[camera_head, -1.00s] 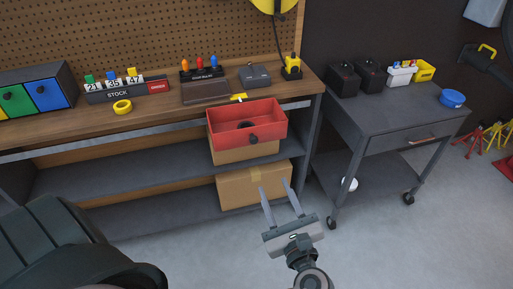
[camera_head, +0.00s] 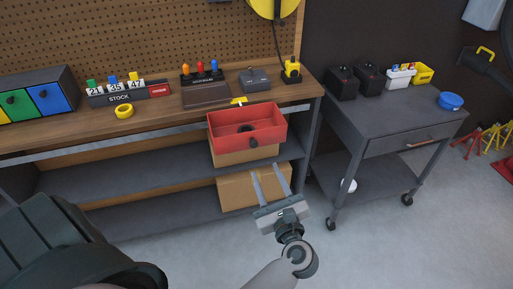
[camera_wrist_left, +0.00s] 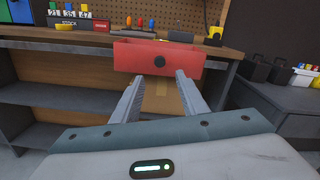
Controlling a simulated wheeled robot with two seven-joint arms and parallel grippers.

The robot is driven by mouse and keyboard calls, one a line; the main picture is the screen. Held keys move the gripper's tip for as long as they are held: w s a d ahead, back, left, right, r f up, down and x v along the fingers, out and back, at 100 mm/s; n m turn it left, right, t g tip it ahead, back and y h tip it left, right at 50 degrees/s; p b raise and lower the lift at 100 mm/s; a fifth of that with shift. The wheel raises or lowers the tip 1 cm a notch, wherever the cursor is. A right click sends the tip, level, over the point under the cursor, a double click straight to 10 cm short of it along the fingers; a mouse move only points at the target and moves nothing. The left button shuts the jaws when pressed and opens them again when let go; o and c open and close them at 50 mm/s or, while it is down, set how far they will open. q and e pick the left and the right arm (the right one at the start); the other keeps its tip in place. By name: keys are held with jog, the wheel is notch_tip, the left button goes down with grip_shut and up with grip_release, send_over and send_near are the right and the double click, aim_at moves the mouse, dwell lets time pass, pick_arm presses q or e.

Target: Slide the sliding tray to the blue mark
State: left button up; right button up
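The red tray (camera_head: 230,143), an open-topped box with a black knob on its front, sticks out from the workbench's front edge. I take it to be the sliding tray. It also shows in the left wrist view (camera_wrist_left: 135,58), straight ahead of the fingers. My left gripper (camera_head: 267,170) is open and empty, below and in front of the tray, apart from the knob (camera_head: 254,143). Its two fingers (camera_wrist_left: 156,84) point toward the tray in the left wrist view. I cannot make out a blue mark. My right gripper is not in view.
The workbench (camera_head: 150,125) holds a stock board, colored drawers and a yellow tape ring (camera_head: 124,111). A cardboard box (camera_head: 238,190) sits on the lower shelf below the tray. A grey cart (camera_head: 385,120) stands at the right. The floor in front is clear.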

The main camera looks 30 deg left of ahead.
aim_at(255, 146)
pick_arm(q)
jog(key=p+x, duration=0.2)
jog(key=x, duration=0.7)
jog(key=shift+d+r, duration=0.1)
jog(key=shift+r, duration=0.05)
jog(key=shift+x, duration=0.85)
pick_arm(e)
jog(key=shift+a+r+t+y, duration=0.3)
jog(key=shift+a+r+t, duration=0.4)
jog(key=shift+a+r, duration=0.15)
pick_arm(q)
jog(key=shift+c, duration=0.6)
grip_shut()
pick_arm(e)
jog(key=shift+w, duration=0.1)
